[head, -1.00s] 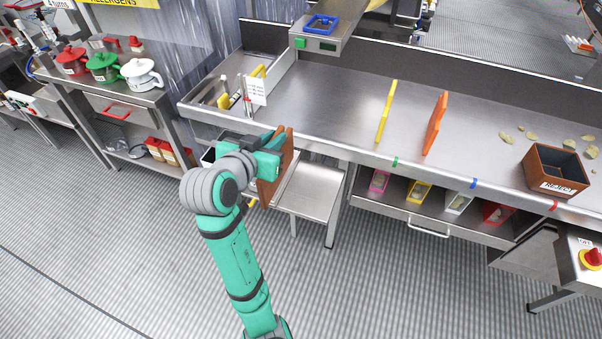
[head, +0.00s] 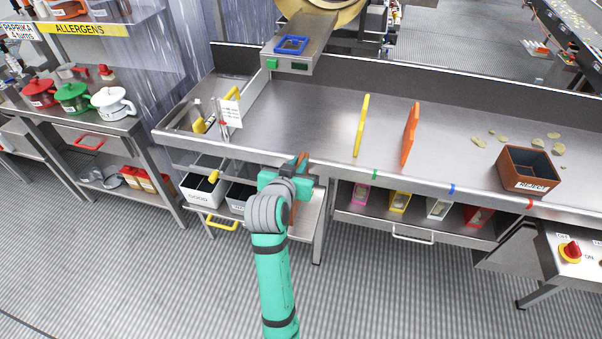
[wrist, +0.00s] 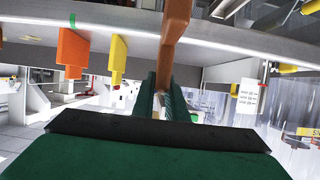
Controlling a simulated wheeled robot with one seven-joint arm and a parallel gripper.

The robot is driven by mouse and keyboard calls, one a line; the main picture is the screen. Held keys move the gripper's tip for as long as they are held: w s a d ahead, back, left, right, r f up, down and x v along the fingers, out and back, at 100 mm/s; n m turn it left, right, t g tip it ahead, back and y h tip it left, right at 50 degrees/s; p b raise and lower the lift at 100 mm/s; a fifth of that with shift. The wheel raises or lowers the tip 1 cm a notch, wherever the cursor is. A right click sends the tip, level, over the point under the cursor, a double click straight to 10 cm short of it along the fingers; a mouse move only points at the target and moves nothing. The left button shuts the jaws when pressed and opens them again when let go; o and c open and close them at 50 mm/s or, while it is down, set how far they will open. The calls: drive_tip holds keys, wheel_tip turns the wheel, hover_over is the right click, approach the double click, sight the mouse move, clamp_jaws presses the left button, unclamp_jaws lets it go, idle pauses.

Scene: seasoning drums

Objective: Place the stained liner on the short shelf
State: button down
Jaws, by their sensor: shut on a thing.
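A rust-brown flat panel, which I take to be the stained liner (head: 304,158), is held in my gripper (head: 296,176). It also shows in the wrist view (wrist: 176,22), where the two green fingers (wrist: 165,95) close on its narrow end. In the head view my wrist hides much of it, and I cannot make out stains. My gripper is at the front edge of the steel counter. A low, short steel shelf (head: 309,222) is under the counter behind my wrist; my arm hides part of it.
White bins (head: 203,190) stand on the low shelf's left part. A yellow panel (head: 361,125) and an orange panel (head: 410,135) stand on the counter (head: 310,120). A brown box (head: 528,170) is at right. Small coloured holders (head: 438,207) fill the under-counter shelf. The floor in front is clear.

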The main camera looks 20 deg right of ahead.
drive_tip(key=f, duration=0.1)
drive_tip(key=d+f, duration=0.1)
drive_tip(key=f, duration=0.1)
drive_tip(key=shift+w+a+f, duration=0.1)
drive_tip(key=shift+f, duration=0.5)
drive_tip(key=c, duration=1.8)
unclamp_jaws()
drive_tip(key=shift+o, duration=0.2)
